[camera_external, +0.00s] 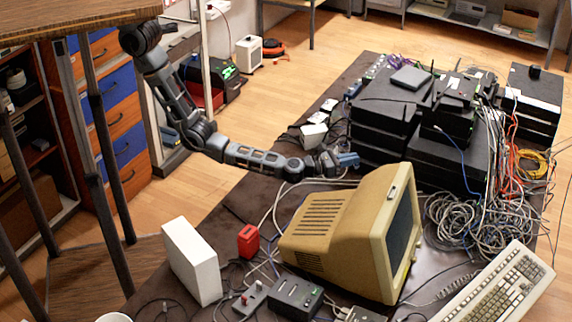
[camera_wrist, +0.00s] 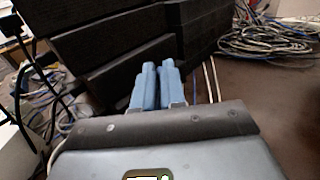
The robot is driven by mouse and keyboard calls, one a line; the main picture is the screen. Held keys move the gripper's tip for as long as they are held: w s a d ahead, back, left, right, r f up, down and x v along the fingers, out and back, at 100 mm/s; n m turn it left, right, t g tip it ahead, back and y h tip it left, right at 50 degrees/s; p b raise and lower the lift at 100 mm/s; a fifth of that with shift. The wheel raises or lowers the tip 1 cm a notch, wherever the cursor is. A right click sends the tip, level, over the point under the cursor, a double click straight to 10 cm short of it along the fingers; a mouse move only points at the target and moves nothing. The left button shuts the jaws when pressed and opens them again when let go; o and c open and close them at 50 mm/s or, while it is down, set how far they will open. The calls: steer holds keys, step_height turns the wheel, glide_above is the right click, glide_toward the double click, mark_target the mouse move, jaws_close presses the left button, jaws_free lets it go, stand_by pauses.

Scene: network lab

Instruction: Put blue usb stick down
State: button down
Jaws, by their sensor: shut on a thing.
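My gripper (camera_external: 347,161) is over the dark table, between the beige monitor and the stack of black boxes. In the wrist view its two blue fingers (camera_wrist: 159,72) are nearly together, with only a thin gap between them. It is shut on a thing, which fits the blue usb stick. The stick itself cannot be told apart from the blue fingers in either view. The fingertips point toward the black boxes and look close to them. I cannot tell how high they are above the table.
Black network boxes (camera_external: 380,112) are stacked in front of my fingers. A beige monitor (camera_external: 330,225) stands close on the near side. Tangled grey cables (camera_external: 465,222) lie to the right. Bare brown tabletop (camera_wrist: 235,85) shows right of my fingers in the wrist view.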

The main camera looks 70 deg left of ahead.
steer(key=shift+f+b, duration=3.05)
steer(key=shift+f, duration=0.3)
steer(key=shift+f+b, duration=0.35)
steer(key=shift+f, duration=0.3)
